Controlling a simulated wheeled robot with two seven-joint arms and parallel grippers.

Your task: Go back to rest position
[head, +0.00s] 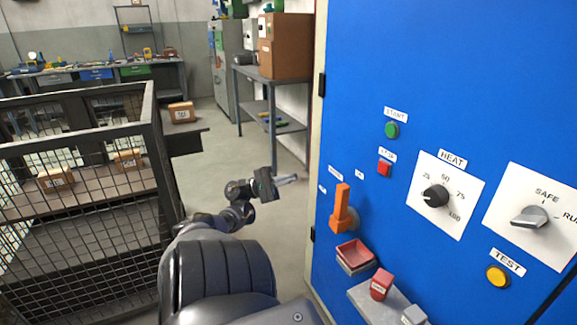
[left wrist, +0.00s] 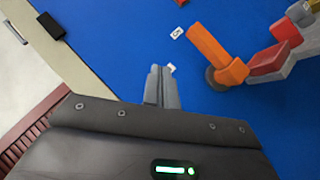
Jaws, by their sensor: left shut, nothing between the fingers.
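My left gripper (head: 287,181) is shut and empty, held in the air to the left of the blue cabinet (head: 390,60). Its closed fingers also show in the left wrist view (left wrist: 162,88), pointing toward the blue panel. An orange lever handle (head: 342,207) stands upright on the panel to the right of the gripper, apart from it. The lever also shows in the left wrist view (left wrist: 216,52), to the right of the fingers. My right gripper is not in view.
The cabinet carries a heat knob (head: 435,196), a SAFE/RUN switch (head: 529,217), a yellow test button (head: 498,276) and a red tray (head: 355,253). A black mesh cage (head: 85,195) stands at left. Open floor (head: 235,150) lies between, with a shelf table (head: 270,106) behind.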

